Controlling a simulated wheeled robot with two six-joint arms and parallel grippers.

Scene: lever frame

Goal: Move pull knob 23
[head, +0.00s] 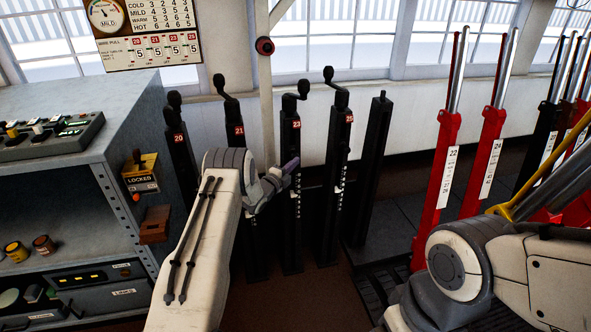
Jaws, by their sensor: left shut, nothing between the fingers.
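The black post labelled 23 (294,228) stands upright in the middle of the head view. Its red number plate (296,124) is near the top, and a black crank-like knob (303,87) tops it. My left gripper (291,166) is shut and empty. Its tips are close to the left side or front of post 23, below the number plate and well below the knob. I cannot tell if they touch the post. My right arm comes in at the lower right, but its gripper does not show.
Similar black posts labelled 20 (179,150), 21 (238,150) and 25 (343,160) stand beside it. An unlabelled post (373,165) is further right. Red levers (440,180) fill the right. A grey cabinet (140,110) stands left. A wire pull chart (148,32) hangs above.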

